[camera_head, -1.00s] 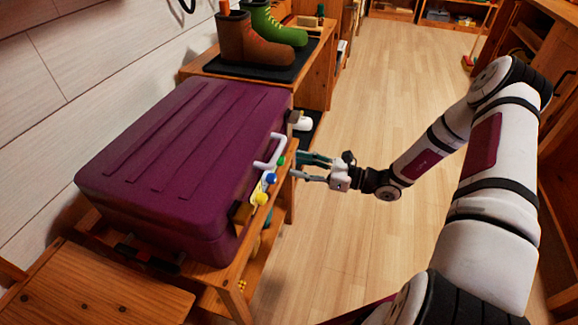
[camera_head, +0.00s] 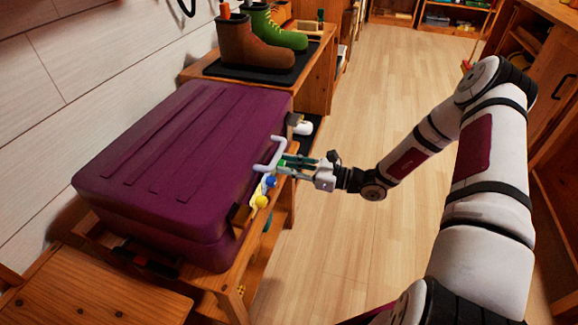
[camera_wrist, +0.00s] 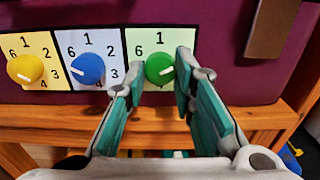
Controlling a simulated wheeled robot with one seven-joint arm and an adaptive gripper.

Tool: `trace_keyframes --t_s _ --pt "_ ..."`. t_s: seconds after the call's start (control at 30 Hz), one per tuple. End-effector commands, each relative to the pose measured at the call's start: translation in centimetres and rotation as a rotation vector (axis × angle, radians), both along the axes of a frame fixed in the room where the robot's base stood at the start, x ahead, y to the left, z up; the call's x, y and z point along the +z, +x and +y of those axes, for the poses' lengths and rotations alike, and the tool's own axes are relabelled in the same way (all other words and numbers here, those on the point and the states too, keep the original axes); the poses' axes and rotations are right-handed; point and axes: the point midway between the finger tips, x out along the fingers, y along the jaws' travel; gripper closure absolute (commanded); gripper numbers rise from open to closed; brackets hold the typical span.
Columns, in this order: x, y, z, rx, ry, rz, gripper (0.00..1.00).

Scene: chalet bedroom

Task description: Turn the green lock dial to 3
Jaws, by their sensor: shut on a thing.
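The green lock dial (camera_wrist: 159,69) is on the front of the purple suitcase (camera_head: 185,150), at the right end of a row of three dials. A pale mark on the knob points roughly right, toward that finger. The fingertips of my gripper (camera_wrist: 160,74) are on either side of the green knob and shut on it. In the head view my gripper (camera_head: 283,163) reaches the suitcase front from the right.
The blue dial (camera_wrist: 88,68) and yellow dial (camera_wrist: 25,69) sit close to the left. A white handle (camera_head: 268,155) juts out near the dials. The wooden bench (camera_head: 238,275) is below the suitcase. Boots (camera_head: 253,50) stand behind it. The floor at right is clear.

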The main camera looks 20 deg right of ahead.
Motion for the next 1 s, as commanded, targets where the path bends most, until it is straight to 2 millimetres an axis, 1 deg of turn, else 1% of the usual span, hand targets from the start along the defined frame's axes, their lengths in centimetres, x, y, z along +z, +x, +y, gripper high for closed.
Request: trace_keyframes --t_s 0.17,0.37,0.57,1.0 --pt "0.05 0.05 -0.04 -0.001 0.011 0.015 1.0" --pt "0.14 0.0 -0.01 -0.001 0.059 0.082 1.0" --pt "0.21 -0.05 0.0 -0.001 0.148 0.206 1.0" --pt "0.12 -0.09 0.03 -0.001 0.391 0.539 1.0"
